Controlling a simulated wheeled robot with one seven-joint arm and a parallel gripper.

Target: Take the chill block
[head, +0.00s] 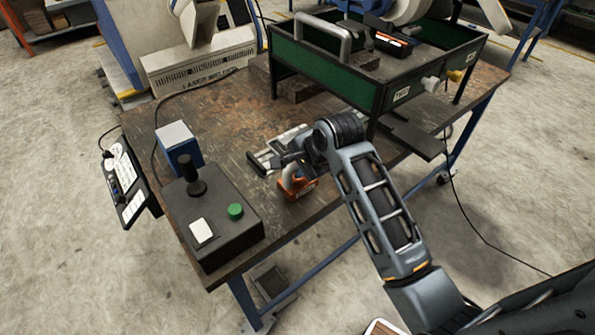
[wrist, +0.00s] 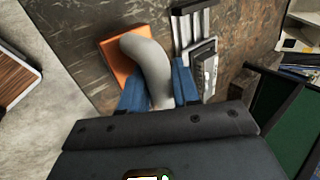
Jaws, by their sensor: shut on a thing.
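The orange block with a thick curved grey handle, which I take to be the chill block (head: 300,189), is at the front middle of the workbench. In the wrist view the chill block (wrist: 120,73) shows its orange base at upper left, with the handle arching down between my blue fingers. My gripper (wrist: 160,88) is shut on the handle. In the head view my gripper (head: 290,163) is above the block, and my arm comes in from the right. I cannot tell whether the block touches the bench. The lower handle is hidden by the gripper.
The worn workbench (head: 232,115) has grey metal pieces (wrist: 204,65) close beside the block. A black control box (head: 212,240) with a joystick and green button stands at front left, with a blue box (head: 177,148) behind it. A green-sided rack (head: 335,84) stands at the back.

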